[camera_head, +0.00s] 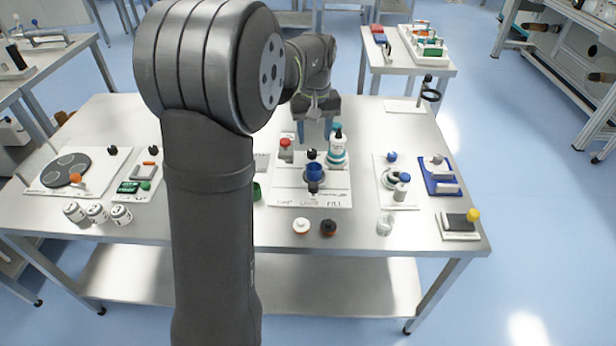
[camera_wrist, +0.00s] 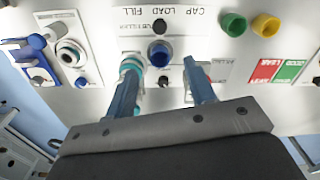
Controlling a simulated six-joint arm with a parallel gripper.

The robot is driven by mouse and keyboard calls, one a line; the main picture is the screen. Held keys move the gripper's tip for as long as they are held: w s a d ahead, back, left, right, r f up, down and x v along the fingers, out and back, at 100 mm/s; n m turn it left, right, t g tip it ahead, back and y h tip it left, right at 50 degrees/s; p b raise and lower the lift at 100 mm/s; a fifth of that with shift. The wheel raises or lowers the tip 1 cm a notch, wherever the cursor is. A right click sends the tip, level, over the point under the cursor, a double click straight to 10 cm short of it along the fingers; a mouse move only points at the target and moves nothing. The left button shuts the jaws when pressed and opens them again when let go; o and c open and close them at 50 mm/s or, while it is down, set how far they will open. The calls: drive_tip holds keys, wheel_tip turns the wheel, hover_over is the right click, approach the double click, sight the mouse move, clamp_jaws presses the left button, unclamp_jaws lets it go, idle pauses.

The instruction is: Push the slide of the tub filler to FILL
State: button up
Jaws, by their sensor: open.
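The tub filler (camera_head: 275,196) is a white plate at the table's middle, marked CAP, LOAD and FILL along its front. Its slide carries a blue tub (camera_head: 315,171), with a black knob (camera_head: 313,187) on the front side, nearest LOAD. The wrist view shows the blue tub (camera_wrist: 160,53) and knob (camera_wrist: 158,26) with the lettering upside down, FILL at left. My gripper (camera_head: 314,138) is open and empty above the filler's rear; in the wrist view its fingers (camera_wrist: 161,92) point towards the plate, apart from the knob. One finger partly hides the teal bottle (camera_wrist: 132,63).
A teal bottle (camera_head: 338,153) and a red-topped one (camera_head: 286,149) stand at the filler's rear right and left. A white cap (camera_head: 301,226) and a black cap (camera_head: 328,228) lie in front. A white fixture (camera_head: 399,201) stands to the right. Bare table lies between them.

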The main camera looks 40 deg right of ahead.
sight(314, 185)
wheel_tip(314, 185, down, 18)
drive_tip(key=shift+r, duration=0.1)
drive_tip(key=shift+w, duration=0.1)
idle(0.4)
drive_tip(key=shift+d, duration=0.1)
clamp_jaws()
